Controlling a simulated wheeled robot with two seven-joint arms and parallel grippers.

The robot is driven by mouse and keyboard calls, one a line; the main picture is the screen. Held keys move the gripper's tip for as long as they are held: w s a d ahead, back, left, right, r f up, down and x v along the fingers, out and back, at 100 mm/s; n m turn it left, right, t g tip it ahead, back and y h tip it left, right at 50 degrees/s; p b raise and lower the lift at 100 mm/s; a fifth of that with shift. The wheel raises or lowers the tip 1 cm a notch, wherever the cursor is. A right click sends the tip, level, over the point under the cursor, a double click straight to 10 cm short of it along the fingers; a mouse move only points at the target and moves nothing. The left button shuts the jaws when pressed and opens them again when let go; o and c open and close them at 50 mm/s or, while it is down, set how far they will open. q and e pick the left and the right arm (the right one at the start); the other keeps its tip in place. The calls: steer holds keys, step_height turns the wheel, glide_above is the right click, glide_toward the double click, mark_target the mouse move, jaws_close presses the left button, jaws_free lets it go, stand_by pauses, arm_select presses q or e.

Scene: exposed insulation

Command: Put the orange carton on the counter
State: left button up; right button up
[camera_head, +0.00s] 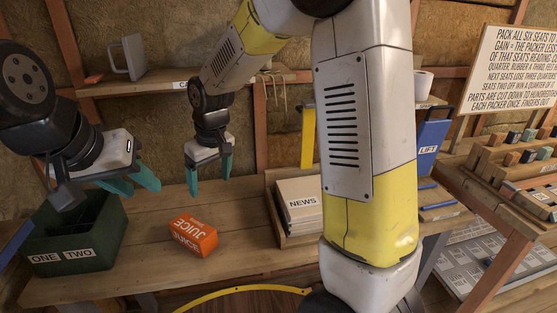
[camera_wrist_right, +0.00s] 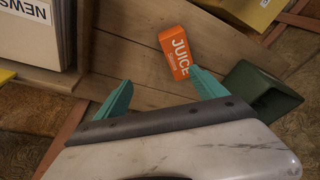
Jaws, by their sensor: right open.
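The orange juice carton (camera_head: 193,236) lies on its side on the wooden counter (camera_head: 245,225), right of the green bin. It also shows in the right wrist view (camera_wrist_right: 178,50), beyond the fingertips. My right gripper (camera_head: 211,178) is open and empty, above and behind the carton and apart from it. In the right wrist view its two teal fingers (camera_wrist_right: 160,88) stand wide apart with bare planks between them. My left gripper (camera_head: 143,188) is above the green bin, left of the carton. Its teal fingers are apart, with nothing seen between them.
A green bin (camera_head: 75,266) labelled ONE and TWO stands at the counter's left. A wooden tray with newspapers (camera_head: 299,203) is to the right, partly behind my arm. A shelf (camera_head: 150,84) runs along the back wall. The counter around the carton is clear.

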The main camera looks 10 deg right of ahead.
steer(key=s+d+r+m+t, duration=0.2)
steer(key=s+d+r, duration=0.4)
steer(key=s+d, duration=0.3)
steer(key=s+d+r+m+t, duration=0.2)
steer(key=s+d+r+m, duration=0.2)
steer(key=s+d+r, duration=0.3)
steer(key=shift+s+d+m+y, duration=0.3)
steer(key=shift+s+d, duration=0.55)
steer(key=shift+s, duration=0.15)
